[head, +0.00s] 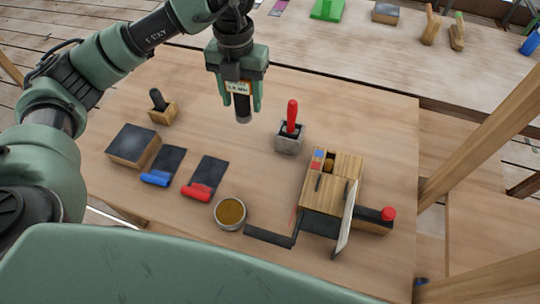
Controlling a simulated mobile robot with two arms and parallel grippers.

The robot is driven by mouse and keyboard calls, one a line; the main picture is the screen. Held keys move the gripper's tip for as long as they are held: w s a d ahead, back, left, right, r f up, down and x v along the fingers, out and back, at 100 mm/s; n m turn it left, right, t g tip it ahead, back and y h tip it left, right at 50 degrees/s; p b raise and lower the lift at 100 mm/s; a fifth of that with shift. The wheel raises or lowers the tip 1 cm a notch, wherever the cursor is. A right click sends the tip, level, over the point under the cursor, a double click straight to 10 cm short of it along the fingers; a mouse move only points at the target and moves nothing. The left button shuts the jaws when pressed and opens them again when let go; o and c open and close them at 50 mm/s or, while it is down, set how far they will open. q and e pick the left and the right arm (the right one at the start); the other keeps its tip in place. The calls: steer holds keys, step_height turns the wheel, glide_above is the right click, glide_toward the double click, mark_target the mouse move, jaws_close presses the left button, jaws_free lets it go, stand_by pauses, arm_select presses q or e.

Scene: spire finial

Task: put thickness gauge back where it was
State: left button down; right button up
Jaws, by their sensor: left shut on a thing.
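My left gripper (240,104) hangs above the wooden table, fingers pointing down. It is shut on a small device with a pale, lettered face and a dark grey round foot, which looks like the thickness gauge (240,92). The fingers hide its sides. The gauge appears upright and held above the tabletop; the exact height is hard to tell. My right gripper is not in view.
In front are a round tin (230,213), two dark flat tools with blue (166,165) and red handles (207,175), and a dark-topped block (133,145). Bare tabletop lies below the gauge.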

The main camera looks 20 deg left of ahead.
arm_select(q)
steer(key=shift+d+f+m+p, duration=0.2)
steer(key=shift+f+m+p, duration=0.2)
steer(key=shift+f, duration=0.7)
steer(key=f+p, duration=0.4)
steer(key=f, duration=1.3)
steer(key=shift+a, duration=0.2)
steer(key=shift+f, duration=0.45)
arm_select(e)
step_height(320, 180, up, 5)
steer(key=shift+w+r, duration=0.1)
arm_select(q)
steer(key=shift+f, duration=0.15)
steer(key=c, duration=0.6)
jaws_free()
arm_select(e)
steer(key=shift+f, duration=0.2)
